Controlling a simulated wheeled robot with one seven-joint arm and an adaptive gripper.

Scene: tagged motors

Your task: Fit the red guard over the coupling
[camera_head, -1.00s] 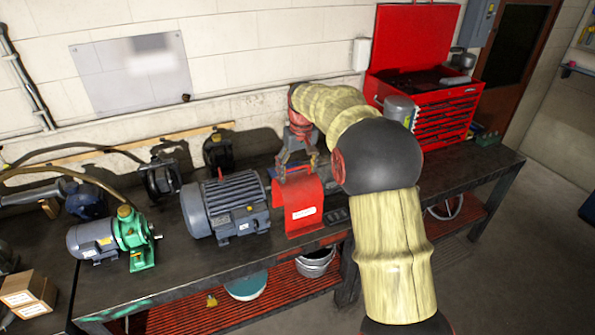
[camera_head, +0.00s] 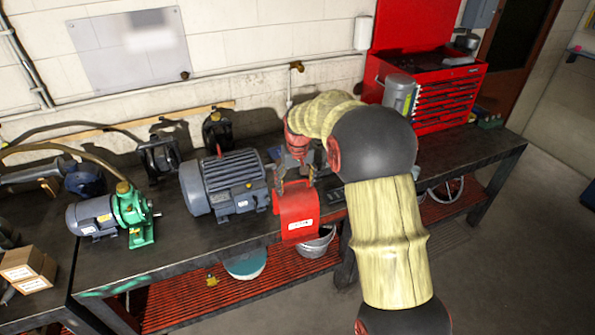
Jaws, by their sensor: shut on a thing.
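The red guard (camera_head: 297,215), a bent sheet with a white label on its front, is upright in my gripper (camera_head: 295,184). My gripper points down and is shut on the guard's top. The guard is just right of the large grey finned motor (camera_head: 225,187), at the bench's front edge; its lower end overlaps that edge in the picture. I cannot tell whether it touches the bench. The coupling is not visible; the guard and my gripper cover the area to the right of the motor.
A green pump with a small grey motor (camera_head: 133,212) stands at the left on the dark bench (camera_head: 175,255). A red tool chest (camera_head: 440,100) and a grey canister (camera_head: 398,92) stand at the right. A bucket (camera_head: 315,243) is on the lower shelf.

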